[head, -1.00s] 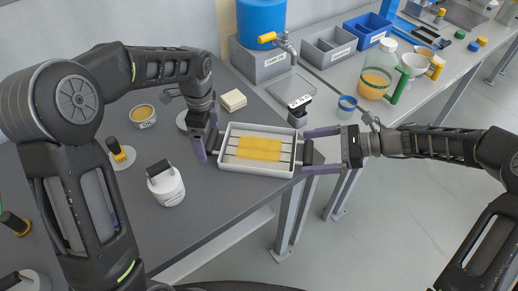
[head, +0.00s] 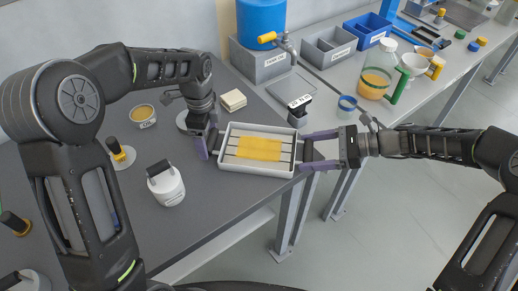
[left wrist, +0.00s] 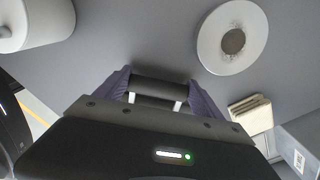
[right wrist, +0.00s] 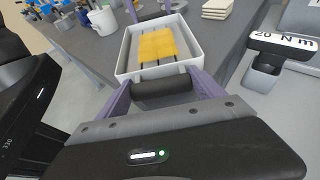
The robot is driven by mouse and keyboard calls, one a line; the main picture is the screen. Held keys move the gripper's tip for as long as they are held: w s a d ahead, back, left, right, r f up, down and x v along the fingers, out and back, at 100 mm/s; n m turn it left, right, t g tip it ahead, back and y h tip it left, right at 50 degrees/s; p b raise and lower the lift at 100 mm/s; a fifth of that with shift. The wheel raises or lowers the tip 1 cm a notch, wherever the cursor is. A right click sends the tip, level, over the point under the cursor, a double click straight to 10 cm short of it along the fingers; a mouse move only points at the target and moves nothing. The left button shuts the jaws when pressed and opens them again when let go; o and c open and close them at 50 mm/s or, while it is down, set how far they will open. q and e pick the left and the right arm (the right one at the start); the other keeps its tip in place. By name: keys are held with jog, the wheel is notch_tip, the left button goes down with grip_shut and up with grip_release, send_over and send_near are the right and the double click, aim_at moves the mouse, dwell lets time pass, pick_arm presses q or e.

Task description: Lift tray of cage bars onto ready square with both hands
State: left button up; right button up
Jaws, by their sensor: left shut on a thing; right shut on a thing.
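The white tray (head: 258,170) lies near the front edge of the dark table, with grey bars and a yellow patch (head: 258,149) across them inside. It has a dark handle at each end. My left gripper (head: 213,149) is shut on the left handle, which shows in the left wrist view (left wrist: 160,88). My right gripper (head: 306,151) is shut on the right handle, which shows in the right wrist view (right wrist: 162,93). The tray looks level; I cannot tell whether it touches the table. I cannot make out a marked ready square.
Pale blocks (head: 232,100) lie behind the tray. A black-topped device marked 20 N m (head: 299,107) stands behind right.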

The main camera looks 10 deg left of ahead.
pick_arm(q)
jog(key=c, duration=0.9)
pick_arm(e)
jog(key=c, duration=0.9)
pick_arm(q)
jog(key=shift+w+r, duration=0.15)
jog(key=shift+w, duration=0.05)
pick_arm(e)
jog(key=shift+w+r, duration=0.15)
jog(key=shift+r, duration=0.05)
pick_arm(q)
jog(key=shift+r, duration=0.15)
pick_arm(e)
jog(key=shift+r, duration=0.15)
